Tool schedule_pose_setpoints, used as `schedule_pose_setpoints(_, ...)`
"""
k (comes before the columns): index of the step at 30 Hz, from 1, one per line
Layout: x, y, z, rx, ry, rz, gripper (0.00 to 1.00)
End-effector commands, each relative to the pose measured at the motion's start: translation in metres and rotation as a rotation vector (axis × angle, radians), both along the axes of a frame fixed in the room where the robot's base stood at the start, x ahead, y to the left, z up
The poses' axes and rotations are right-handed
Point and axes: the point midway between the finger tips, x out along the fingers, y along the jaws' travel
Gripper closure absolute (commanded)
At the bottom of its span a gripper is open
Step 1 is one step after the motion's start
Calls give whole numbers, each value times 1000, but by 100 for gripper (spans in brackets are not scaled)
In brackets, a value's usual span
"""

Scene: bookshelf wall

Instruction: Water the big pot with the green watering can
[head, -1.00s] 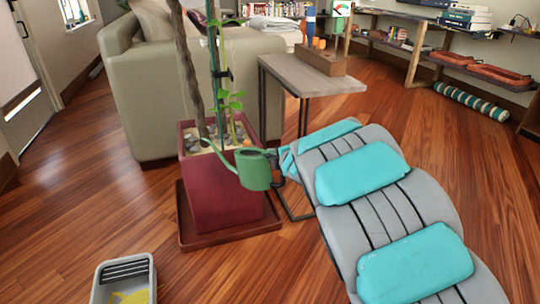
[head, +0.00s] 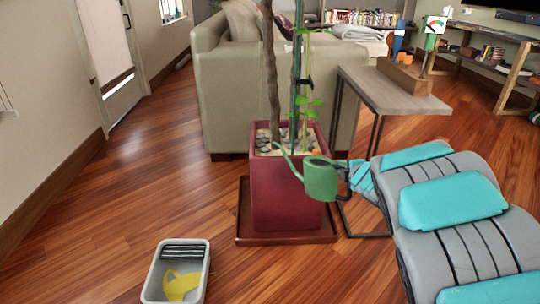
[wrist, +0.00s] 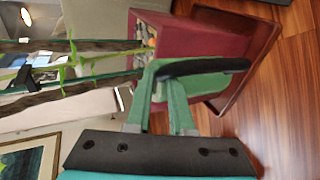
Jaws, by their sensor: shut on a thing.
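The green watering can (head: 320,179) is held at the end of my arm, in front of the big pot's right side. Its spout points up and left toward the pot's rim. The big pot (head: 288,197) is dark red and square, with pebbles and a plant in it, and stands on a dark red tray (head: 250,239). My gripper (head: 349,177) is shut on the can's handle side; its fingers are mostly hidden in the head view. In the wrist view the can (wrist: 172,100) is right in front of my gripper, with the pot (wrist: 165,38) behind it. No water is visible.
A grey bin (head: 151,282) with a yellow thing (head: 181,285) in it stands on the floor at the lower left. A side table (head: 385,90) stands right of the pot, and an armchair (head: 225,75) behind it. The wooden floor at left is clear.

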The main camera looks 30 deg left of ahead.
Motion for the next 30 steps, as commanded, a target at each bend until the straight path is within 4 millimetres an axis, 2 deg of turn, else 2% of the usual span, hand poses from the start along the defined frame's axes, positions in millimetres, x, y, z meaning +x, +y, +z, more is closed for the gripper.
schedule_pose_setpoints(1, 0, 1, 6, -1, -1, 0, 100)
schedule_pose_setpoints(18, 2, 2, 21, -42, 11, -1, 100)
schedule_pose_setpoints(30, 2, 3, 20, -46, 11, -1, 100)
